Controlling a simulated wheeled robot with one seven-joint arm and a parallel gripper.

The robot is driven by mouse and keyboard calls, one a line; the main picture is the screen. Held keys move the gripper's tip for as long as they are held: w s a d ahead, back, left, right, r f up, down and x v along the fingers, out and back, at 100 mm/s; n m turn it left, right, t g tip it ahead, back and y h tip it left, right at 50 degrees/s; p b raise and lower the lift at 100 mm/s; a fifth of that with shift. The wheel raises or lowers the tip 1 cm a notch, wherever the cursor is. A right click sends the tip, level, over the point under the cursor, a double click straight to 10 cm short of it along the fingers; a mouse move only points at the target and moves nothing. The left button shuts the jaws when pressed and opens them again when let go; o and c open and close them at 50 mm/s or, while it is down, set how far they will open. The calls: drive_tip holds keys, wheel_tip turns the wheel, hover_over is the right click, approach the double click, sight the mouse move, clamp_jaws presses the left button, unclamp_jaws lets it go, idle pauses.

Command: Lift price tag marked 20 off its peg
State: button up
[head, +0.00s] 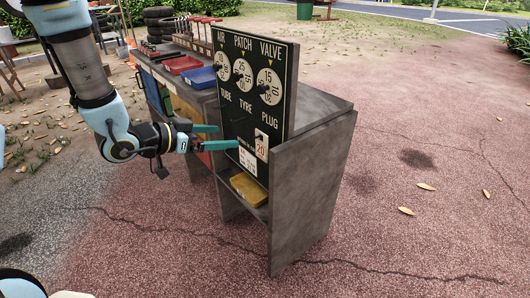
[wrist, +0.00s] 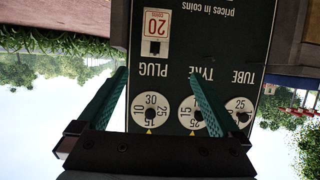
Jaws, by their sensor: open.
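The price tag marked 20 (head: 261,146) is a small white plate at the lower right of the dark price board (head: 252,105), under the word PLUG. In the wrist view, which is upside down, the tag (wrist: 156,32) shows a red-framed 20 with "coins" and a dark square opening near the end towards PLUG. The peg itself is too small to make out clearly. My gripper (head: 227,136) is open and empty, its green fingers pointing at the board just left of the tag. In the wrist view, the fingertips (wrist: 158,73) are spread apart and do not touch the tag.
The board stands on a grey cart (head: 316,175) and carries three round dials. A blue tray (head: 200,77) and a red tray (head: 183,65) lie on the cart behind it. A yellow item (head: 248,188) sits on a low shelf. The paving at right is open.

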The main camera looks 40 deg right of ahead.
approach(261, 133)
drive_tip(key=d+f, duration=0.2)
drive_tip(key=shift+g, duration=0.3)
drive_tip(key=shift+r+x, duration=0.2)
drive_tip(key=shift+x, duration=1.15)
drive_tip(key=shift+r+x, duration=0.25)
drive_tip(key=shift+x, duration=1.1)
drive_tip(key=shift+w+d, duration=0.2)
clamp_jaws()
